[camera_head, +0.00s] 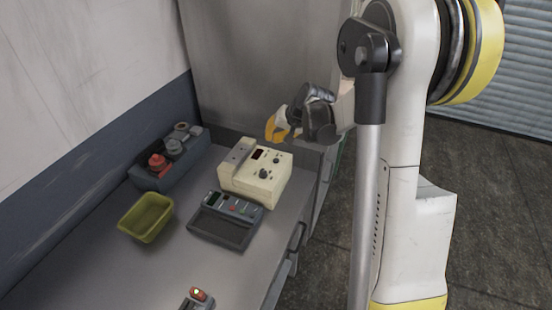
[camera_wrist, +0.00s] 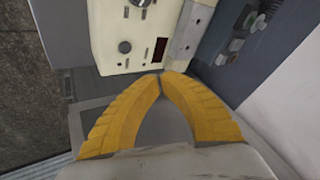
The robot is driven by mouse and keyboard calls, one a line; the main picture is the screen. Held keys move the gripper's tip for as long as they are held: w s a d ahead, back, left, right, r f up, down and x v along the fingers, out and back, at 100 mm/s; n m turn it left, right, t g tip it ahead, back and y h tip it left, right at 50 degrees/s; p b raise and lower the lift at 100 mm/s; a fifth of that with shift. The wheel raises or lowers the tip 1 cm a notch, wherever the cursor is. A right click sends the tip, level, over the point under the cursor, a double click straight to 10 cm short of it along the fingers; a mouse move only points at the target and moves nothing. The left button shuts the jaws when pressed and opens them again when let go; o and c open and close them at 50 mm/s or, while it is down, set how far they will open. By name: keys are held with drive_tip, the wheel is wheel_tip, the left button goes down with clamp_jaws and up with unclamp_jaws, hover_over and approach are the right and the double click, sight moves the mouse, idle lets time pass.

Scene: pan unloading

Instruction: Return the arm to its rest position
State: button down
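My gripper (camera_head: 273,129) is up at the far right end of the bench in the head view, just beyond and above the cream instrument. In the wrist view its two yellow fingers (camera_wrist: 160,77) meet at the tips, with nothing visible between them. The cream instrument (camera_head: 263,182) has knobs and a dark display; it also shows beyond the fingertips in the wrist view (camera_wrist: 118,58). My arm stands to the right of the bench in the head view, and its links hide part of the floor and wall.
The grey bench (camera_head: 100,272) holds an empty-looking yellow-green tray (camera_head: 146,218), a dark control box (camera_head: 222,229), a dark blue-grey unit with red and grey parts (camera_head: 170,168) and a small device with a lit lamp (camera_head: 198,300). Walls border its back and far end. Dark floor (camera_head: 495,210) is open at right.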

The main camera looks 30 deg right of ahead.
drive_tip(key=s+a+r+n+h+b, duration=0.1)
drive_tip(key=s+a+r+n+b, duration=0.25)
drive_tip(key=s+a+b, duration=0.9)
drive_tip(key=s+a+f+n, duration=0.1)
drive_tip(key=s+a+f, duration=0.1)
drive_tip(key=s, duration=0.5)
drive_tip(key=s+a+f+n+p, duration=0.1)
drive_tip(key=s+a+f, duration=0.1)
drive_tip(key=s, duration=0.6)
drive_tip(key=shift+a+f+h+p, duration=0.15)
drive_tip(key=shift+a+h+p, duration=0.15)
drive_tip(key=shift+a+h, duration=0.15)
drive_tip(key=shift+n, duration=0.25)
